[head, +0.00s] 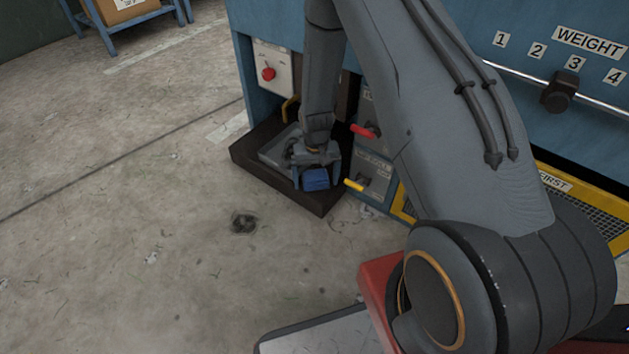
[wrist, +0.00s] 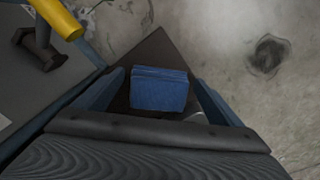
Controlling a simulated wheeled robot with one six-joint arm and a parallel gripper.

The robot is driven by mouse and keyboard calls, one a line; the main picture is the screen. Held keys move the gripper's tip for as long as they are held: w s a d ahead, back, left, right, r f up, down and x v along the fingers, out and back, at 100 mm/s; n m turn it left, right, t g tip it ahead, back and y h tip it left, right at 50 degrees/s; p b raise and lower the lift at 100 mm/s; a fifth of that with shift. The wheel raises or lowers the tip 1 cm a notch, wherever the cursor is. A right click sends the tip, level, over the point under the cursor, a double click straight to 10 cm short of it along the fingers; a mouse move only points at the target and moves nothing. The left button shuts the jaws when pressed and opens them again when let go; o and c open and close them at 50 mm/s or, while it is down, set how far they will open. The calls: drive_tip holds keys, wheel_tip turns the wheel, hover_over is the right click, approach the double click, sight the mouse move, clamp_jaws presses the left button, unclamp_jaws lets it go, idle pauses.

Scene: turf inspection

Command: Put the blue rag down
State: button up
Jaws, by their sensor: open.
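The blue rag (head: 316,180) is a small folded block at the front part of a dark low platform (head: 255,160) beside the blue machine. My gripper (head: 316,172) is above and around it, with a finger on either side. In the wrist view the rag (wrist: 159,90) lies between the two spread fingers of my gripper (wrist: 160,95), with gaps visible at its sides. The gripper is open. Whether the rag's underside rests fully on the platform is hidden.
A grey tray (head: 275,150) sits on the platform behind my gripper. A red handle (head: 363,131) and a yellow handle (head: 354,185) stick out from the machine close to the right. The concrete floor at left is clear.

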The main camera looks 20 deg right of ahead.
sight(316, 178)
wheel_tip(316, 178, up, 11)
drive_tip(key=p, duration=0.5)
drive_tip(key=s+a+r+n, duration=0.2)
drive_tip(key=s+a+r, duration=0.3)
drive_tip(key=a+r, duration=0.45)
drive_tip(key=s+a+r+n, duration=0.1)
drive_tip(key=s+a+r, duration=0.4)
drive_tip(key=r, duration=0.8)
drive_tip(key=s+a+r+n, duration=0.1)
drive_tip(key=s+r, duration=0.3)
drive_tip(key=s, duration=0.4)
drive_tip(key=s+a+r+n+y, duration=0.1)
drive_tip(key=s+a+r+n, duration=0.1)
drive_tip(key=s+r, duration=0.3)
drive_tip(key=s+a+r+n, duration=0.2)
drive_tip(key=s+a+r, duration=0.2)
drive_tip(key=s, duration=0.7)
drive_tip(key=shift+s+r+y, duration=0.35)
drive_tip(key=shift+r+y, duration=0.05)
drive_tip(key=shift+r, duration=0.15)
drive_tip(key=shift+w, duration=0.1)
